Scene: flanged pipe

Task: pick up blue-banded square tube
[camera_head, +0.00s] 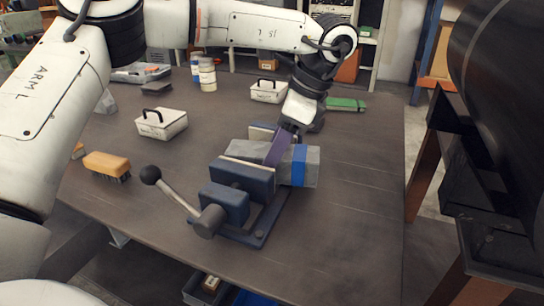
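The blue-banded square tube (311,168) is grey, with a blue band (299,166) near its right end. It lies across the table at the dark blue vise (239,177), its left part partly hidden behind the vise jaw. My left gripper (283,136) reaches down from behind to the tube, left of the blue band. A slanted purple strip (278,148) shows over the tube below the gripper; I cannot tell whether it belongs to the gripper. The fingertips are not clear, so opening and contact cannot be told. My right gripper is not in view.
The vise handle with a black ball (150,175) sticks out to the left. A brush (107,165), white boxes (162,123) (268,91), bottles (207,75) and a green item (345,104) stand around. A large black cylinder (510,80) is at right. The table's right side is clear.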

